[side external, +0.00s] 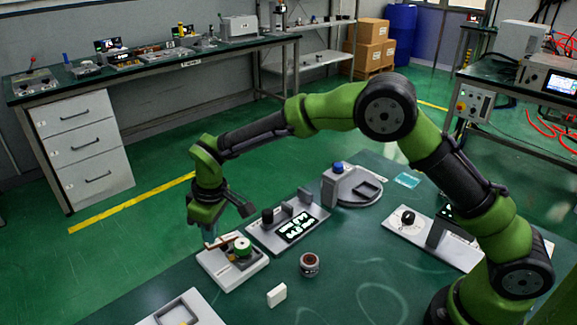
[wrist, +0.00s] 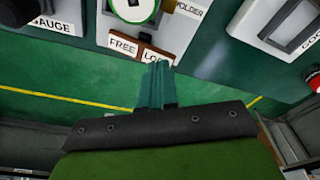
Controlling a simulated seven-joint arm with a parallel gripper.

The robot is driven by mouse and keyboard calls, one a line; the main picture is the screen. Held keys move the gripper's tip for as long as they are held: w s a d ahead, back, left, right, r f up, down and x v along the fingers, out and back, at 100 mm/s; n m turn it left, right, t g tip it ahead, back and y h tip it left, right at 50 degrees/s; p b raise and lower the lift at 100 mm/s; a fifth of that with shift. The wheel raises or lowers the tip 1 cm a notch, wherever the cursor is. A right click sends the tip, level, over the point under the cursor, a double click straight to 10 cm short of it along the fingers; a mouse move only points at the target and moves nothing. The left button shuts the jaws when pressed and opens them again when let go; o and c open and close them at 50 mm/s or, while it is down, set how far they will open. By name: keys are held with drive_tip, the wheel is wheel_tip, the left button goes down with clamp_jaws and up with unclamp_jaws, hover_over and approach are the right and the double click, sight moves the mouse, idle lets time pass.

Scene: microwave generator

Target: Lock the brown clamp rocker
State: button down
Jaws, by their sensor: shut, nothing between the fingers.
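The brown clamp rocker (side external: 223,241) sits on a light grey holder plate (side external: 232,277), beside a round green-and-white part (side external: 243,246). In the wrist view the brown rocker (wrist: 141,48) carries a FREE label on its left and a LOCK label on its right. My gripper (side external: 208,238) points down at the rocker's left end in the side view. In the wrist view my gripper (wrist: 158,68) is shut and empty, its teal fingertips at the LOCK end and covering part of that label. Whether they touch the rocker, I cannot tell. The rocker's tilt is unclear.
A grey gauge fixture (side external: 289,222) stands just behind the holder. A small brown-and-grey cylinder (side external: 309,264) and a white block (side external: 277,295) lie to its right and front. A grey frame tray (side external: 180,312) is at the front. Green table surface is clear between them.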

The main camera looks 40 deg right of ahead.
sight(221, 255)
drive_tip(key=shift+f, duration=0.85)
drive_tip(key=shift+r, duration=3.6)
drive_tip(key=s+d+r+m+t, duration=0.2)
drive_tip(key=s+d+r+m, duration=0.3)
drive_tip(key=s+d, duration=0.5)
drive_tip(key=s+d+r+m+t+y, duration=0.1)
drive_tip(key=s+d+r+m+t, duration=0.2)
drive_tip(key=s, duration=1.3)
drive_tip(key=shift+d+r+m+t, duration=0.3)
drive_tip(key=shift+d+r+m, duration=0.7)
drive_tip(key=shift+d+r, duration=1.9)
drive_tip(key=shift+s+d+f, duration=0.1)
drive_tip(key=shift+d+f, duration=0.4)
